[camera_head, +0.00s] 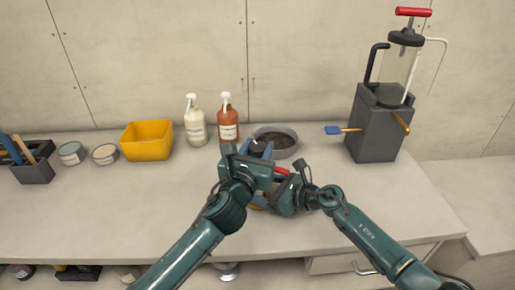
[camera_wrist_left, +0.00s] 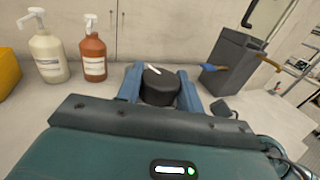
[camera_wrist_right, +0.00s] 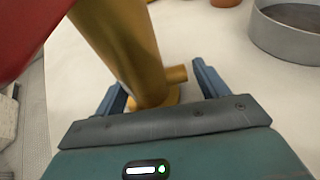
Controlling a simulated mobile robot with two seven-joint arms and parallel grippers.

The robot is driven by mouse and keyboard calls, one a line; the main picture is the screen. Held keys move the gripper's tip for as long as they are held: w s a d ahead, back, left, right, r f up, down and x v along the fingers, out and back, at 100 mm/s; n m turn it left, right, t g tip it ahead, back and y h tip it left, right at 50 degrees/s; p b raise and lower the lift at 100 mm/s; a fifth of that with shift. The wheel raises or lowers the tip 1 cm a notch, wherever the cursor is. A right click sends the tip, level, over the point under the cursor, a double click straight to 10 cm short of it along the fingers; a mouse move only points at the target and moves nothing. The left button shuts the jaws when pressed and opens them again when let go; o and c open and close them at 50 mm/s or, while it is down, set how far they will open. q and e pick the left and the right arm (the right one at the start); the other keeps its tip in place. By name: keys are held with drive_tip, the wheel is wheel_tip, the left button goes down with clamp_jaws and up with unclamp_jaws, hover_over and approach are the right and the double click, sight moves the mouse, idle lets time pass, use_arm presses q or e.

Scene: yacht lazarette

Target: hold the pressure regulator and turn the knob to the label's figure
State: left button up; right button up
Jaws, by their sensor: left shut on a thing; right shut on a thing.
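The pressure regulator is mostly hidden by my arms in the head view. Its black knob (camera_wrist_left: 160,90), with a white pointer mark on top, sits between the blue fingers of my left gripper (camera_wrist_left: 160,80), which is shut on it. In the head view my left gripper (camera_head: 257,149) is over the regulator from above. The regulator's brass body (camera_wrist_right: 120,45) stands between the fingers of my right gripper (camera_wrist_right: 160,82), shut on it lower down. A red part (camera_wrist_right: 30,30) is close to the right wrist camera. I see no readable label figure.
A grey round pan (camera_head: 291,151) is just behind the grippers. Two pump bottles (camera_head: 195,128), a yellow bin (camera_head: 147,142) and tins (camera_head: 105,154) stand at back left. A dark grey pump-like unit (camera_head: 375,130) stands at right. The worktop's front left is clear.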

use_arm(q)
drive_tip(key=m+g+h, duration=0.2)
drive_tip(key=h, duration=0.1)
drive_tip(key=m+g+h, duration=0.1)
drive_tip(key=m+h, duration=0.1)
drive_tip(key=h, duration=0.1)
drive_tip(key=shift+r+m+g, duration=0.1)
drive_tip(key=shift+m+g, duration=0.2)
drive_tip(key=shift+g, duration=0.1)
drive_tip(key=m+g+h, duration=0.3)
drive_tip(key=g, duration=0.1)
drive_tip(key=shift+w+m+g, duration=0.1)
drive_tip(key=shift+m+g, duration=0.2)
drive_tip(key=m+g+h, duration=0.1)
drive_tip(key=m+g, duration=0.2)
drive_tip(key=g, duration=0.2)
drive_tip(key=m+g+h, duration=0.1)
drive_tip(key=m+g, duration=0.2)
drive_tip(key=g, duration=0.2)
drive_tip(key=shift+w+m+h, duration=0.1)
drive_tip(key=shift+m+h, duration=0.2)
drive_tip(key=shift+m, duration=0.1)
drive_tip(key=shift+g, duration=0.3)
drive_tip(key=shift+s+m+g, duration=0.2)
drive_tip(key=shift+m+g, duration=0.3)
drive_tip(key=shift+g, duration=0.1)
drive_tip(key=o, duration=1)
